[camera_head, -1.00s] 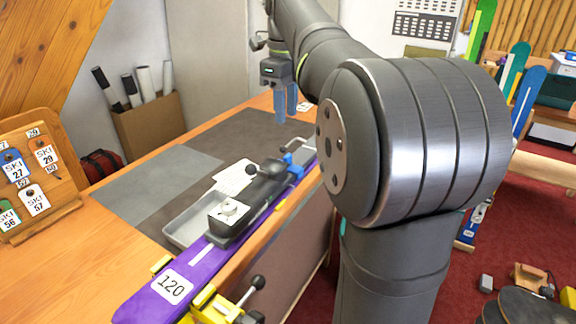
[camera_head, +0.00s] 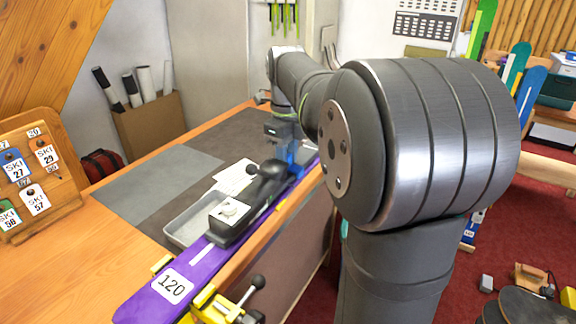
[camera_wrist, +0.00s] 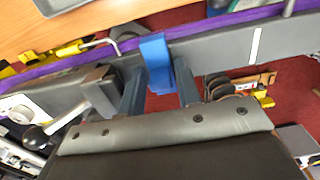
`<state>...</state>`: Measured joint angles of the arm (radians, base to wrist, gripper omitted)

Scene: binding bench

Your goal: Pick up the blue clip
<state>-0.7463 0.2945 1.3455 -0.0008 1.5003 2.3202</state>
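The blue clip (camera_wrist: 158,58) sits across the purple ski (camera_head: 160,296), past the far end of the dark binding (camera_head: 245,205). In the wrist view it lies between the two fingertips of my gripper (camera_wrist: 160,75), with one finger on each side. My gripper is open around it, and I cannot tell whether either finger touches it. In the head view my gripper (camera_head: 284,150) is low over the far part of the ski, and its fingers partly cover the clip.
The binding's ball-ended lever (camera_wrist: 36,137) stands close beside my gripper. A metal tray (camera_head: 178,232) and white card (camera_head: 236,177) lie beside the ski. A yellow clamp (camera_head: 215,310) grips the near end. The grey mat (camera_head: 150,180) is mostly clear.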

